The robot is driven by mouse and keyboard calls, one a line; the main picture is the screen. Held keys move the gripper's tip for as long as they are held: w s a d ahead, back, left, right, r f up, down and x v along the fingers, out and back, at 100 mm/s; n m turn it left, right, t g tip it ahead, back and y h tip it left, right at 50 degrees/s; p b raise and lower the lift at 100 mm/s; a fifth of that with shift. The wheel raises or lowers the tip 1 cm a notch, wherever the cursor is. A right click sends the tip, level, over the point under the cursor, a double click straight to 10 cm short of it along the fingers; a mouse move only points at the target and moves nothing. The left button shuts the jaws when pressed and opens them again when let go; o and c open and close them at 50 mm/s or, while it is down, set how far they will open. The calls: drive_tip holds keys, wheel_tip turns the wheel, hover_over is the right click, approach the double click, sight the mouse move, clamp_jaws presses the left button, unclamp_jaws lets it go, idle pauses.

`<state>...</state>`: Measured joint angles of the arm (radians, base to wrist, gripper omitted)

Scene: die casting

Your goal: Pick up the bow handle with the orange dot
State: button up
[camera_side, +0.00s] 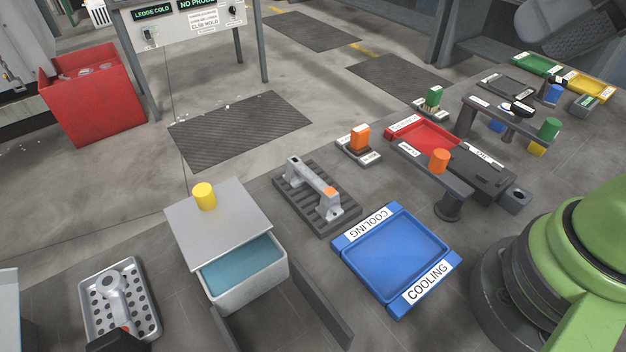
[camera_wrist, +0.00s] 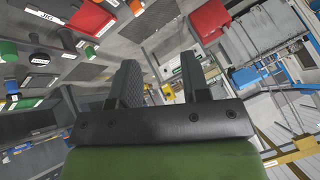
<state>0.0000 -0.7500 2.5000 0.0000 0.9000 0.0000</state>
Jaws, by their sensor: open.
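The bow handle (camera_side: 312,188) is a grey cast bar with raised ends and an orange dot on its near end. In the side view it lies on a dark slatted rack (camera_side: 291,202) in the middle of the table. I cannot make it out in the wrist view. My gripper (camera_wrist: 160,82) shows two dark fingers standing apart with nothing between them. In the side view a dark ribbed part, apparently of my gripper, shows at the top right corner, high and well away from the handle.
A blue cooling tray (camera_side: 393,262) sits right of the rack. A lidded tank (camera_side: 245,285) with a yellow cylinder (camera_side: 204,196) on its lid stands at left. A grey part with a red dot lies on a perforated tray (camera_side: 91,318). A raised bench (camera_side: 436,175) holds an orange cylinder (camera_side: 439,160).

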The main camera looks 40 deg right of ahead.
idle(0.4)
drive_tip(key=shift+o, duration=0.6)
